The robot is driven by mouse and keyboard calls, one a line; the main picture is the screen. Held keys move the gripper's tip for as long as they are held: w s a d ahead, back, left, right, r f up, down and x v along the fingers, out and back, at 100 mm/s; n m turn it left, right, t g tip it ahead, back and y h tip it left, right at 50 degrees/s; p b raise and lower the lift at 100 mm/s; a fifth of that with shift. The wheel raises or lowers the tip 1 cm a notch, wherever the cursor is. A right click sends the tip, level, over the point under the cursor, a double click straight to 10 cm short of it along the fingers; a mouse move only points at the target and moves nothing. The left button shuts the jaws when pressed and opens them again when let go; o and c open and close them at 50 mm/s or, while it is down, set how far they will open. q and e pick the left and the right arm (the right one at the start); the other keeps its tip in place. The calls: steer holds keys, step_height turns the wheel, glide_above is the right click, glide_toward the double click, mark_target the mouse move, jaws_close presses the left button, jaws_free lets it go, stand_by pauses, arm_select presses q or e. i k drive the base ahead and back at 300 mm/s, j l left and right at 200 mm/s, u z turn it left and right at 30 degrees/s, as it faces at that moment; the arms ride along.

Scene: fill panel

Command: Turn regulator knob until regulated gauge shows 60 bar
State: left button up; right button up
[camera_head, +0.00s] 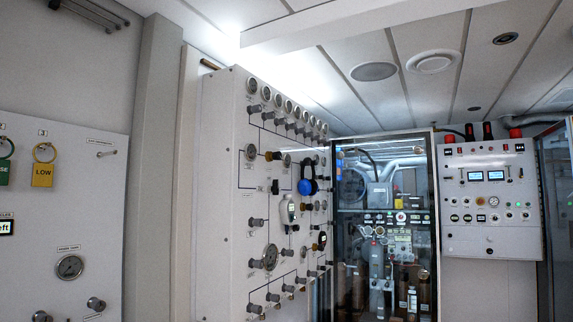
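A light grey fill panel (225,200) stands left of centre, seen at a steep angle. It carries a row of round gauges along its top, a gauge (250,152) at mid-height and a larger gauge (270,257) lower down. Many grey knobs, such as one (257,223), sit along black lines. I cannot tell which knob is the regulator or which gauge is the regulated one, and no dial can be read. Another panel at far left has a gauge (69,267) and knobs (96,304). Neither of my grippers is in view.
A blue and black object (307,180) is on the fill panel's right part. Green and yellow tags, one reading LOW (42,173), hang at far left. A glass-fronted cabinet (385,215) and a control box (492,200) with two screens stand behind.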

mark_target(278, 156)
steer(key=i+l+u, duration=0.5)
steer(key=i+l, duration=1.4)
steer(key=i, duration=0.1)
